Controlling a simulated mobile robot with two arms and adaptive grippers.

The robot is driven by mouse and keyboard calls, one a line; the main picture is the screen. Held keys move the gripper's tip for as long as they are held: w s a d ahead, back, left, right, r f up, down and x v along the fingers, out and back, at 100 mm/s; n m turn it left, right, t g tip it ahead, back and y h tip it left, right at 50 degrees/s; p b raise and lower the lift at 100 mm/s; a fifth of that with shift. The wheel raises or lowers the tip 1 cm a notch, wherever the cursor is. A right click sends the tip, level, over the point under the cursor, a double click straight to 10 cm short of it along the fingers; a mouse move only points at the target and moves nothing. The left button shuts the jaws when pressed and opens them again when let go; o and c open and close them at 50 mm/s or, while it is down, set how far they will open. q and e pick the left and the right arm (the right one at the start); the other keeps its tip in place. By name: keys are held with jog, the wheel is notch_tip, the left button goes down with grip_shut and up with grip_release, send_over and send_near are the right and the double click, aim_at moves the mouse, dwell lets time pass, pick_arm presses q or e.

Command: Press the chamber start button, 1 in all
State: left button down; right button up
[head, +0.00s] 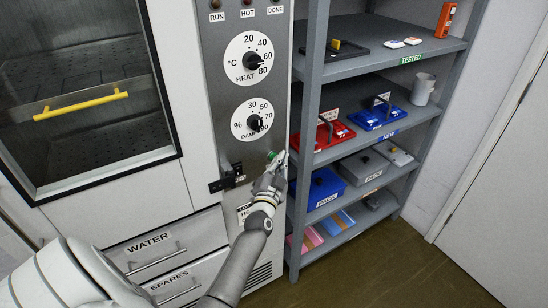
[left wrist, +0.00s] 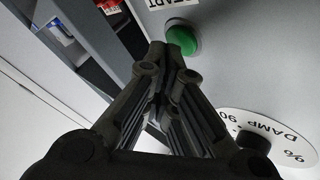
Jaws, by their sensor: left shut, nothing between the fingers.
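The chamber start button is a round green button (head: 271,155) on the grey control panel, below the DAMP dial. In the left wrist view the green button (left wrist: 184,38) sits under a START label (left wrist: 168,3) that appears upside down. My left gripper (head: 277,160) is shut and empty, with its fingertips right at the button. In the left wrist view the closed fingertips (left wrist: 172,52) overlap the button's lower left edge. I cannot tell whether they touch it. My right gripper is not in view.
The HEAT dial (head: 249,58) and DAMP dial (head: 252,120) are above the button. A dark latch (head: 227,178) sits to its left. The chamber door has a yellow handle (head: 81,103). A grey shelf (head: 385,61) with boxes and trays stands close on the right.

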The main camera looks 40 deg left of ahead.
pick_arm(q)
jog(key=shift+w+a, duration=0.15)
jog(key=shift+a, duration=0.15)
jog(key=shift+d, duration=0.1)
dwell(0.5)
jog(key=shift+s+d+p, duration=0.35)
jog(key=shift+d+p, duration=0.15)
jog(key=shift+d, duration=0.15)
jog(key=shift+d, duration=0.1)
jog(key=d, duration=0.1)
jog(key=s+d+p, duration=0.1)
jog(key=d, duration=0.1)
jog(key=s+d+p, duration=0.1)
jog(key=shift+d, duration=0.2)
dwell(0.7)
